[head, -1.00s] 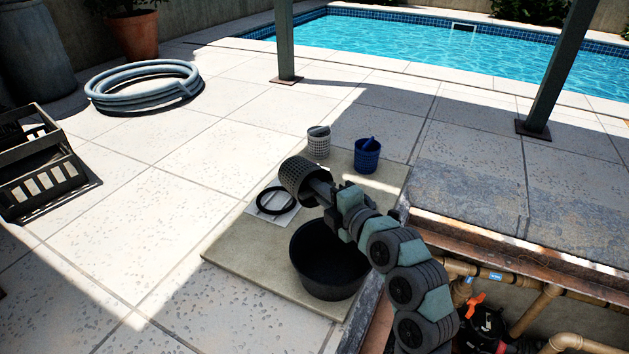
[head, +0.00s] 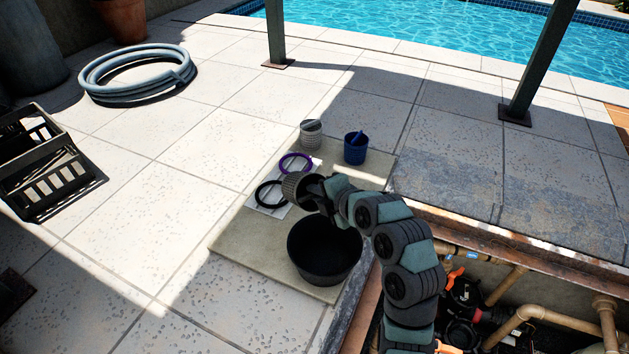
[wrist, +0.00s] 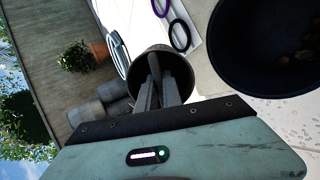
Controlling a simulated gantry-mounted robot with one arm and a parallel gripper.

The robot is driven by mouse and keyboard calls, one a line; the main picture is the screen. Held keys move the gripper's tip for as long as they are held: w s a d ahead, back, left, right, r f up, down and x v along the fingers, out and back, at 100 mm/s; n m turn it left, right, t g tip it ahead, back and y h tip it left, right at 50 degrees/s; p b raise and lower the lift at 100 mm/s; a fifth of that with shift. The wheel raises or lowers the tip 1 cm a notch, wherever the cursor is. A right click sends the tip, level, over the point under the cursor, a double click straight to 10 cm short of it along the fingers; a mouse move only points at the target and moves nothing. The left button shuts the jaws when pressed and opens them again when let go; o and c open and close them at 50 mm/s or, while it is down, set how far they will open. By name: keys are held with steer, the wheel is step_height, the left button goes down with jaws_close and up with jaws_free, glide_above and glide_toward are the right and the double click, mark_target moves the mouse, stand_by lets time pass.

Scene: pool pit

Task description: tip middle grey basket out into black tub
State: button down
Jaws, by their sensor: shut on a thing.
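The grey basket (head: 294,186) is held off the mat, tilted on its side, just left of and behind the black tub (head: 318,272). My gripper (head: 316,188) is shut on it. In the wrist view the basket (wrist: 136,72) has its dark mouth toward me, and my gripper's fingers (wrist: 165,85) reach into it; what exactly they grip is hard to see. The tub (wrist: 240,60) lies at upper right there, with some brownish bits inside. The basket's contents are not clear.
A pale grey basket (head: 311,136) and a blue basket (head: 355,152) stand at the mat's back. A black ring (head: 259,191) and a purple ring (head: 283,163) lie beside the held basket. The open pit with pipes (head: 530,318) is at right.

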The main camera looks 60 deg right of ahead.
steer(key=r+p, duration=0.1)
steer(key=r+g+p, duration=0.1)
steer(key=p, duration=0.1)
steer(key=shift+s+a+y+p, duration=0.15)
steer(key=shift+s+y+p, duration=0.15)
steer(key=shift+y, duration=0.1)
steer(key=shift+r+g+b, duration=0.15)
steer(key=shift+g+b, duration=0.15)
steer(key=shift+g, duration=0.3)
steer(key=shift+s+a+r+g+y, duration=0.15)
steer(key=shift+s+r+g+y, duration=0.15)
steer(key=shift+r+g+y, duration=0.35)
steer(key=shift+a+r+g+p, duration=0.15)
steer(key=shift+g+p, duration=0.2)
steer(key=shift+p, duration=0.2)
steer(key=shift+s+a+r+g+y+p, duration=0.15)
steer(key=shift+s+r+g+y+p, duration=0.2)
steer(key=shift+r+g, duration=0.3)
steer(key=shift+s+a+r+g+y+p, duration=0.15)
steer(key=shift+s+r+g+y, duration=0.15)
steer(key=shift+r+g+y, duration=0.3)
